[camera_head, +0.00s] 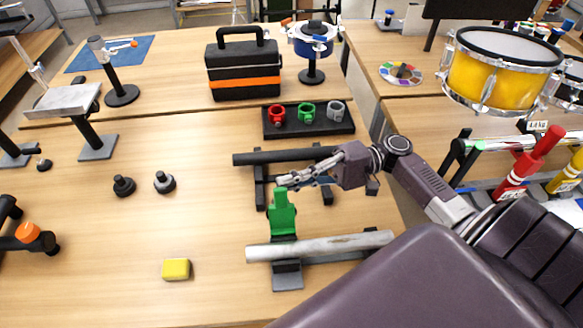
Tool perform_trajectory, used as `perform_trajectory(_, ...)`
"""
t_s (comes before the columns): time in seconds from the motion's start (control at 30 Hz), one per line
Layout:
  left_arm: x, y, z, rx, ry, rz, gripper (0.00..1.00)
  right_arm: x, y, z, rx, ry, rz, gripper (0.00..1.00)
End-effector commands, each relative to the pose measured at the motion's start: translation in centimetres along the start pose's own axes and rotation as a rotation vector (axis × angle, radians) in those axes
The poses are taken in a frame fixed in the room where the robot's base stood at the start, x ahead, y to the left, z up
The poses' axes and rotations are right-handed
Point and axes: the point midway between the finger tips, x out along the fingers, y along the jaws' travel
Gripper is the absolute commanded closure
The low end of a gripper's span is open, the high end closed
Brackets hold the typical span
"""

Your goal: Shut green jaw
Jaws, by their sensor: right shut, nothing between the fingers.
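The green jaw (282,214) stands upright on a dark stand with a grey foot, behind a pale grey pipe (320,247) that lies across the stand. Whether the jaw is open or shut around the pipe is hard to tell. My right gripper (283,182) is shut and empty. Its fingertips are right at the top of the green jaw, touching it or just above it. The right arm reaches in from the lower right. My left gripper does not show.
A dark bar (283,156) on stands lies behind the gripper. Behind it is a black tray (308,121) with red, green and grey clamps. A black toolbox (243,66) stands farther back. A yellow block (176,269) lies front left, with clear tabletop around it.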

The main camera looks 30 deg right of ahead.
Motion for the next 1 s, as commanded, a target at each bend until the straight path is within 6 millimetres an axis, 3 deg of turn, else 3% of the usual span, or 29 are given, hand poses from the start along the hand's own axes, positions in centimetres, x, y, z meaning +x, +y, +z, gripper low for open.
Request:
perform_trajectory(0.23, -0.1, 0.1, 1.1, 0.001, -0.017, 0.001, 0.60, 0.0, 0.0, 0.1, 0.000, 0.001, -0.001, 1.00)
perform_trajectory(1.0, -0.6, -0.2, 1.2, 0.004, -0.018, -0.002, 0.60, 0.4, -0.6, 1.7, -0.133, 0.000, 0.032, 1.00)
